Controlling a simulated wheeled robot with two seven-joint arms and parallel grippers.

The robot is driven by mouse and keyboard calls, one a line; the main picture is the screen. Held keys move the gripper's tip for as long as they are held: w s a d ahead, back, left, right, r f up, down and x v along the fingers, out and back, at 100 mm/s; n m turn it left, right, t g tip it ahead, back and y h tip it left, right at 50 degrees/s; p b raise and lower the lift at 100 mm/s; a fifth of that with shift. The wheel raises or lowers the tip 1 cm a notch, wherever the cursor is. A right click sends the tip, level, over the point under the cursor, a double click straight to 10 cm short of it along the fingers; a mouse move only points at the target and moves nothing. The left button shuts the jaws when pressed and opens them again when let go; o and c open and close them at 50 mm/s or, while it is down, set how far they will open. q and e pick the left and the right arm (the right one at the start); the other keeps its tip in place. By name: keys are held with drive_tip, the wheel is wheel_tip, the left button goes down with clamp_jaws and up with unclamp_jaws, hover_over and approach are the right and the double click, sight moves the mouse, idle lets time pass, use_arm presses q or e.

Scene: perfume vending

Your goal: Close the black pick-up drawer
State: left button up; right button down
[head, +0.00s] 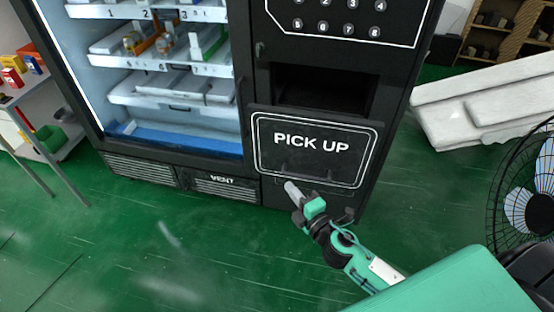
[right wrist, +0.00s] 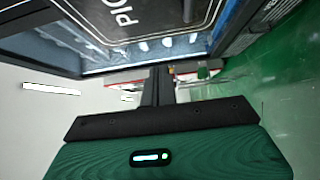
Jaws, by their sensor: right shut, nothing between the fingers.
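The black pick-up drawer (head: 311,166) carries white "PICK UP" lettering inside a white outline. It sits low on the black vending machine. A dark opening (head: 322,90) shows directly above its top edge, and the panel's front seems to stand out a little from the machine. In the right wrist view the gripper fingers (right wrist: 157,88) are together, near the panel (right wrist: 130,20) at the top. I cannot tell whether they touch it. My left gripper is out of view.
The vending machine's lit shelves (head: 165,65) hold several small items at the left. A side table (head: 25,90) stands at the far left. A fan (head: 530,195) and white slabs (head: 480,105) are at the right. The green floor (head: 150,240) in front is clear.

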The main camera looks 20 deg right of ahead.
drive_tip(key=p, duration=0.2)
approach(270, 150)
drive_tip(key=w+a, duration=0.3)
drive_tip(key=w+d, duration=0.1)
drive_tip(key=w, duration=0.1)
drive_tip(key=shift+w+d+p, duration=0.3)
drive_tip(key=shift+w+d, duration=0.05)
drive_tip(key=shift+d, duration=0.05)
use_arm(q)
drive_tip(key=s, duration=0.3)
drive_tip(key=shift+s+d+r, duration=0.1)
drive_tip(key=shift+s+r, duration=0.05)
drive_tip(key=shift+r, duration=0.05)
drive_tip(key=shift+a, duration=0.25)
